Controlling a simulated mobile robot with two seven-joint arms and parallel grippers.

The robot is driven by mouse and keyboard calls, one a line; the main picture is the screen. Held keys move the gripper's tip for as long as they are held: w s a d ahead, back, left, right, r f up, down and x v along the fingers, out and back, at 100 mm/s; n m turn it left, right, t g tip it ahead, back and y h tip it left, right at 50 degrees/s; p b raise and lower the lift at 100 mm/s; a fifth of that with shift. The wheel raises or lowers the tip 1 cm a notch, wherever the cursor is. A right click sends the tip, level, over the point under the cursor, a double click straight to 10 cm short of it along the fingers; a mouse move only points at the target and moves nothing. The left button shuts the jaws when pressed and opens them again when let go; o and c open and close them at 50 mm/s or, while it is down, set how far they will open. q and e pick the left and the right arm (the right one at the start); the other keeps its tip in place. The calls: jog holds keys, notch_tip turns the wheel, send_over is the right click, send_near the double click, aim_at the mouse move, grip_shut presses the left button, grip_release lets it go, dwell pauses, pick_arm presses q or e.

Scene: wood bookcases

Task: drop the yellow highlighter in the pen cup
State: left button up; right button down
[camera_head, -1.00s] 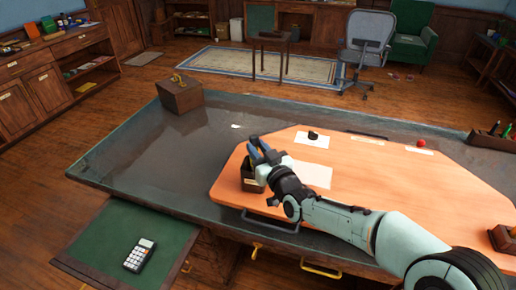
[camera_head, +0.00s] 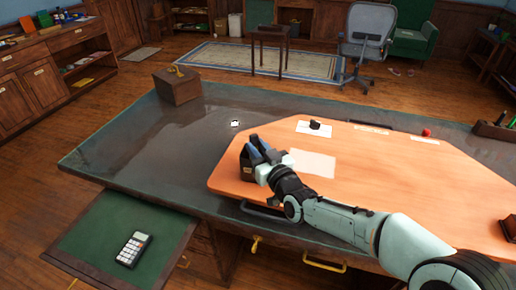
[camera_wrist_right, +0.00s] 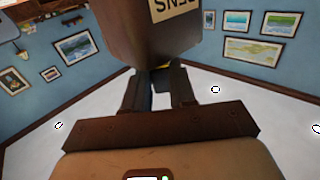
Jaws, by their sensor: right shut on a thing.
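The pen cup is a dark brown box (camera_head: 246,164) at the left end of the orange desk mat. In the right wrist view the cup (camera_wrist_right: 145,35) looms large at the top, its "PENS" label upside down. My right gripper (camera_head: 256,150) is at the cup, its fingers partly covering the cup's top. In the wrist view its fingers (camera_wrist_right: 160,90) are close together with a small yellow sliver between them, seemingly the yellow highlighter (camera_wrist_right: 152,88), mostly hidden. The cup hides the fingertips there. I cannot tell whether the highlighter is inside the cup. My left gripper is not in view.
The orange mat (camera_head: 390,195) is mostly clear, with a sheet of paper (camera_head: 313,164) right of the gripper. A wooden box (camera_head: 178,90) stands at the desk's back left. A calculator (camera_head: 134,249) lies on the green pull-out leaf. A pen holder (camera_head: 495,130) is at right.

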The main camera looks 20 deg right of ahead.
jog(key=c, duration=0.8)
grip_release()
jog(key=shift+c, duration=0.2)
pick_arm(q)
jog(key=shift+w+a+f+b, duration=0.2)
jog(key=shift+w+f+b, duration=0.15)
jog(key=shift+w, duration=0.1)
pick_arm(e)
jog(key=s+d, duration=0.2)
jog(key=s, duration=1.1)
jog(key=shift+d, duration=0.25)
